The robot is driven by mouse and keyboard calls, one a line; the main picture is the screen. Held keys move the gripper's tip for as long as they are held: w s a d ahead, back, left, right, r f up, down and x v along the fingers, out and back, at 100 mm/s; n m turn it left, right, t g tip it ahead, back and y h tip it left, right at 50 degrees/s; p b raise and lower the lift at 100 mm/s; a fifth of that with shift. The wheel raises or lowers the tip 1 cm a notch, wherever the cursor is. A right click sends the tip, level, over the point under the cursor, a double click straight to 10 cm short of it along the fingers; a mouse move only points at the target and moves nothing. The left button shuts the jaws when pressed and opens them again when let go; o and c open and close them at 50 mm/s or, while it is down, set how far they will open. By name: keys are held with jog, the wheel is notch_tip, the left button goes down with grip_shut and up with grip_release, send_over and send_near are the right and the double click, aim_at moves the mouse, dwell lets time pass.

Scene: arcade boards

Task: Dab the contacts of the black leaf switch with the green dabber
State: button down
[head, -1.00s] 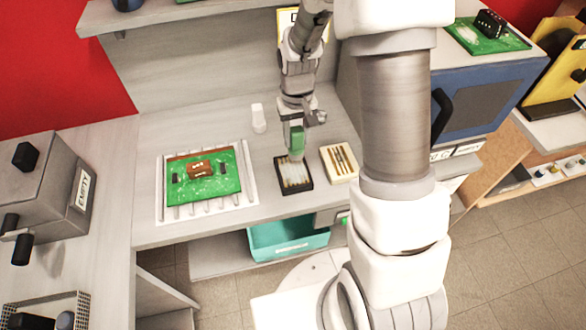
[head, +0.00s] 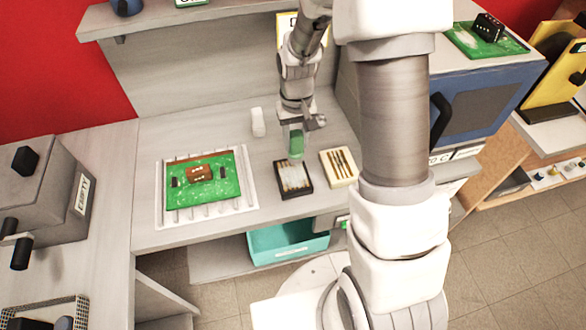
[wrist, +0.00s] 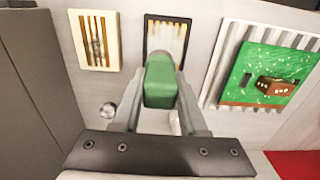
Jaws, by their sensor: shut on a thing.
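My gripper (head: 296,148) is shut on the green dabber (wrist: 160,82), which also shows in the head view (head: 296,143). The dabber is above the bench, by the far edge of a black-framed tray (head: 281,193) holding several pale strips. In the wrist view the dabber overlaps the lower part of this tray (wrist: 147,42). I cannot tell which part is the black leaf switch.
A cream tray (head: 349,180) with brown strips lies right of the black tray. A white bottle (head: 258,122) stands behind, left of my gripper. The board sits on a white ribbed rack (head: 163,214). A teal bin (head: 275,256) is under the bench. Bare bench lies behind the board.

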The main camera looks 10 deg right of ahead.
jog(key=shift+w+a+r+b, duration=0.25)
jog(key=shift+w+a+b, duration=0.1)
jog(key=shift+w+b, duration=0.35)
jog(key=shift+w+a+r, duration=0.15)
jog(key=shift+w+r, duration=0.05)
jog(key=shift+r, duration=0.2)
jog(key=shift+f+b, duration=2.25)
jog(key=shift+f, duration=0.7)
jog(key=shift+f+b, duration=0.55)
jog(key=shift+f, duration=0.15)
jog(key=shift+s, duration=0.1)
